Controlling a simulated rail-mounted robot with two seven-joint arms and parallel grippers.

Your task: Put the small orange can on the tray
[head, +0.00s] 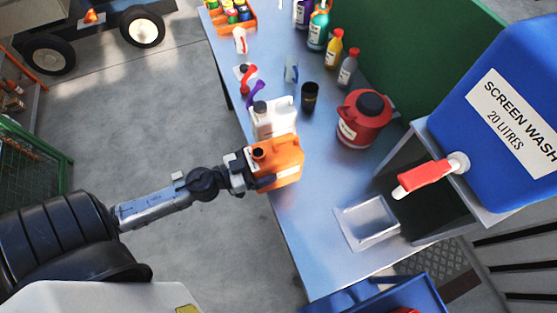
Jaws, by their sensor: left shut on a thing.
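The small orange can (284,160) is at the left edge of the metal bench, just in front of a white container. My left gripper (258,177) is shut on the orange can from its left side. Whether the can touches the bench or is held above it, I cannot tell. The tray (366,223) is a shallow, shiny metal one, lying empty on the bench to the right of the can and below the red tap. My right gripper is not in view.
A white container (274,118) stands right behind the orange can. A red can with a black lid (362,118) and a black cup (309,97) stand farther right. A blue screen wash drum (500,110) with a red tap (425,178) overhangs near the tray. The bench between can and tray is clear.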

